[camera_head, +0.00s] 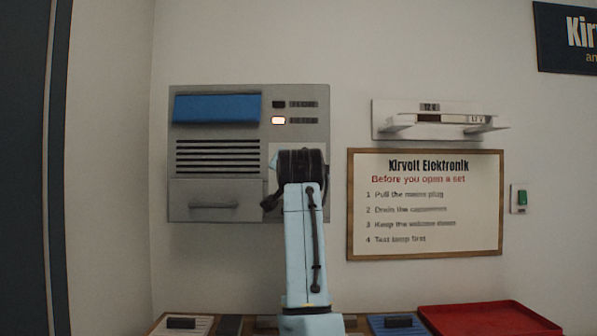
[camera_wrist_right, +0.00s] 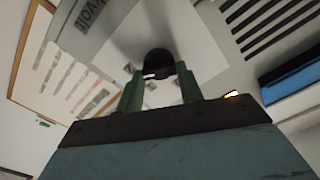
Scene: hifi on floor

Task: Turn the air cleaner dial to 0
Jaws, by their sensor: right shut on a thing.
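The air cleaner (camera_head: 240,103) is a grey panel on the wall, with a blue window, black vent slots, a lower flap with a handle and one lit lamp (camera_head: 278,120). My right arm hides the dial in the head view. In the right wrist view the dial (camera_wrist_right: 157,62) is a dark round knob with a white mark on its edge. My right gripper (camera_wrist_right: 158,76) has its two green fingers shut on either side of the knob. The dial's scale and numbers cannot be read. My left gripper is not in view.
A framed notice board (camera_head: 425,205) hangs right of the air cleaner, with a small white shelf (camera_head: 385,108) above it and a green switch (camera_head: 521,197) farther right. A red tray (camera_head: 490,318) and other items lie below. The wall between is clear.

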